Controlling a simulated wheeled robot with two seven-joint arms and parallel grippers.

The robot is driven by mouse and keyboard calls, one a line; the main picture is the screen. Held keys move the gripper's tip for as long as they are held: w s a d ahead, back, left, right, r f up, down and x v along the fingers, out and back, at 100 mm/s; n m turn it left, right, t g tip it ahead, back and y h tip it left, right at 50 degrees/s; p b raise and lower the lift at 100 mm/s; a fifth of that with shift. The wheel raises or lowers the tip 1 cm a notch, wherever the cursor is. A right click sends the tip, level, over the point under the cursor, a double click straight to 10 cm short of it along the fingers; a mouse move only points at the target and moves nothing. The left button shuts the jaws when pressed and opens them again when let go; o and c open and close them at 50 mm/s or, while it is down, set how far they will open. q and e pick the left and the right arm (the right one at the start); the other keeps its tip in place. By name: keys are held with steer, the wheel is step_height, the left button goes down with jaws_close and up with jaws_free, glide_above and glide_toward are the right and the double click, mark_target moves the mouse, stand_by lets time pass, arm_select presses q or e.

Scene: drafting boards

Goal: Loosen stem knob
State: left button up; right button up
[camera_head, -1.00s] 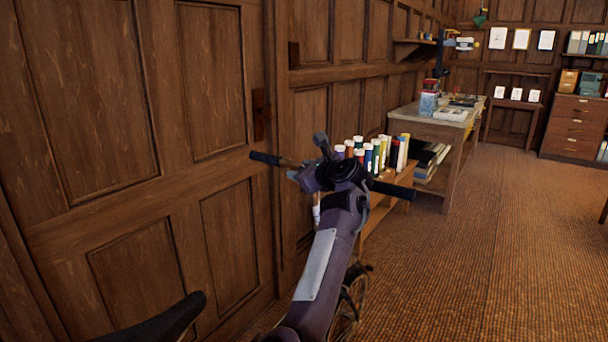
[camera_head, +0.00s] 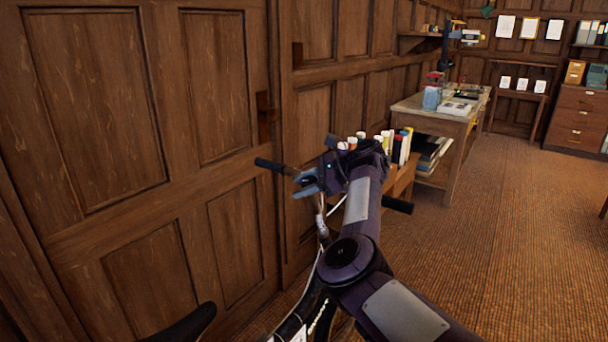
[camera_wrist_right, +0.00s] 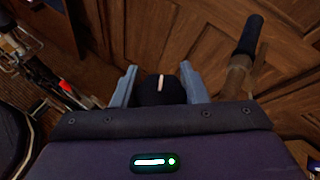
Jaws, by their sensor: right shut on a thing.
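A bicycle leans or stands by the panelled wall; its left handlebar grip (camera_head: 270,164) and right grip (camera_head: 398,205) stick out on either side of my right arm. My right gripper (camera_head: 306,182) is over the middle of the handlebar. In the right wrist view, a black round stem knob (camera_wrist_right: 160,90) with a white mark sits between the two blue-grey fingers of my right gripper (camera_wrist_right: 158,73), which is shut on it. One handlebar grip (camera_wrist_right: 248,36) also shows there at upper right. In the head view my right arm hides the knob. My left gripper is not in view.
The wooden panelled wall (camera_head: 225,130) is close on the left. A dark saddle (camera_head: 185,325) shows at the bottom. Behind the handlebar are several coloured tubes (camera_head: 402,146) on a low bench and a work table (camera_head: 440,112). Carpeted floor (camera_head: 500,240) is free on the right.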

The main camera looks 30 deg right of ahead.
mark_target(315, 179)
steer(key=shift+r+n+g+p, duration=0.1)
steer(key=shift+n+g+p, duration=0.3)
steer(key=shift+g, duration=0.1)
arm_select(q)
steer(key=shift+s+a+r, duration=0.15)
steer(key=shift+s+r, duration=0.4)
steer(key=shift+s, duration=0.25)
arm_select(e)
steer(key=shift+y, duration=0.3)
steer(key=shift+a, duration=0.1)
steer(key=o, duration=1)
steer(key=shift+g, duration=0.3)
steer(key=shift+c, duration=0.2)
steer(key=v, duration=0.7)
steer(key=shift+s+d+r+b, duration=0.1)
steer(key=shift+s+d+b, duration=0.15)
steer(key=shift+b, duration=0.05)
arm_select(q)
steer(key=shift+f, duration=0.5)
